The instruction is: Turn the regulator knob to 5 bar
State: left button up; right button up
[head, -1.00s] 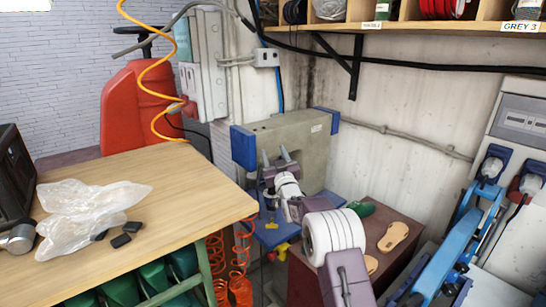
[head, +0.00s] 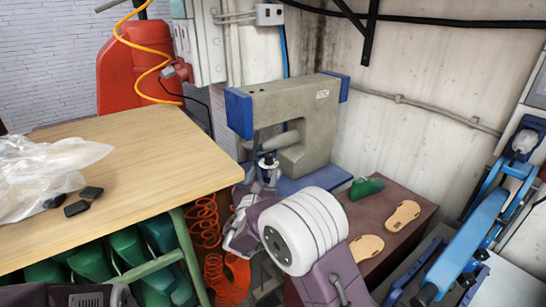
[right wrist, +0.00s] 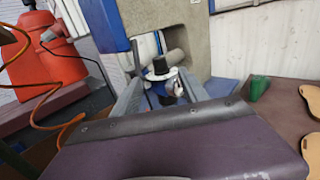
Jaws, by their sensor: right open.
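The regulator knob (head: 268,160) is a small black cap on a white collar, below the arm of the beige press. In the right wrist view the knob (right wrist: 160,66) stands upright above a blue body, with a small round gauge (right wrist: 175,88) at its front. My right gripper (head: 264,178) is open, just in front of and below the knob in the head view. In the right wrist view its fingers (right wrist: 163,90) point at the regulator, one to each side. I cannot tell whether they touch it.
The beige and blue press (head: 290,105) stands behind the regulator. A wooden table (head: 150,160) is at left, with orange coiled hose (head: 205,220) beside it. A brown box (head: 400,240) carries tan soles (head: 402,215) and a green shoe form (head: 366,187). A blue-armed machine (head: 470,235) stands at right.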

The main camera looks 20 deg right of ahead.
aim_at(270, 155)
jog(key=p+x, duration=0.3)
jog(key=x, duration=0.9)
jog(key=shift+d, duration=0.1)
grip_shut()
